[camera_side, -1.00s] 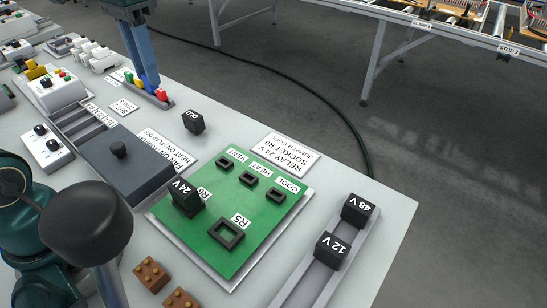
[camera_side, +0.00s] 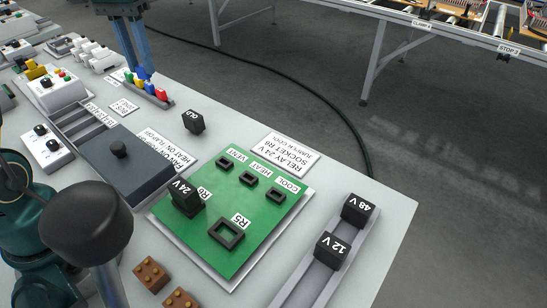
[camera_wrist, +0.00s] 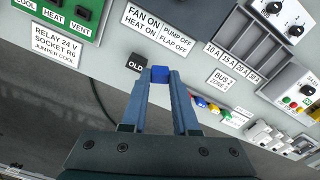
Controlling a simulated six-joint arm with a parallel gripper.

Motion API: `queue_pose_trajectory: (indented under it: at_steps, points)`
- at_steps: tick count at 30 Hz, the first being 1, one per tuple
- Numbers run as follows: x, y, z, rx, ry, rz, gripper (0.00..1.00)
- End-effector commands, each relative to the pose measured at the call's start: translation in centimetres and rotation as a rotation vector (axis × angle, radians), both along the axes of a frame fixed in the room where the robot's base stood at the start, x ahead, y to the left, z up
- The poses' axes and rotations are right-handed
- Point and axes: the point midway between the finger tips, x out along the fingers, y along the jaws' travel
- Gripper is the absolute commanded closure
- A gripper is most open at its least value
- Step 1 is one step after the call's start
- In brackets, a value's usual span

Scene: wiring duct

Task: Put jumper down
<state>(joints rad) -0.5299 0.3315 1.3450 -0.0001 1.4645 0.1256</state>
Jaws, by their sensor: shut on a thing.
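My gripper (camera_side: 141,76) is shut on a blue jumper (camera_wrist: 159,74), held between its fingertips in the wrist view. In the side view the blue jumper (camera_side: 141,73) shows at the fingertips, just above the jumper rack (camera_side: 168,104). Coloured jumpers stand in the rack, among them a red one (camera_side: 162,93) and a green one (camera_side: 128,77). The green relay board (camera_side: 215,245) has small black sockets labelled VENT, HEAT and COOL, all of which look empty. A card (camera_side: 284,153) beside it reads "RELAY 24 V SOCKET R6, JUMPER COOL".
A black relay marked OLD (camera_side: 193,122) stands on the bench between rack and board. A 24 V relay (camera_side: 186,198) sits on the board. A rail (camera_side: 310,284) holds 48 V and 12 V relays. A dark box with a knob (camera_side: 119,150) stands left of the board.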

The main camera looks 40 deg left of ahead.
Motion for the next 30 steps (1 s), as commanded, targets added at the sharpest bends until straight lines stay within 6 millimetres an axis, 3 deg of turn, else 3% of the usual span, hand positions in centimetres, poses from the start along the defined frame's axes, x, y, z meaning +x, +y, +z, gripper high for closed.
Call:
queue_pose_trajectory:
  at_steps: [3,6,12,17,30]
  points:
    - [-0.6,4.2,-1.7,-0.003,0.004,0.185,1.00]
    - [-1.5,6.7,-2.8,-0.002,0.002,0.291,1.00]
    - [-2.9,8.8,-4.1,-0.001,0.001,0.375,1.00]
    - [-1.5,7.7,-5.3,-0.001,0.002,0.377,1.00]
    - [5.4,2.5,-10.5,0.000,0.001,0.378,1.00]
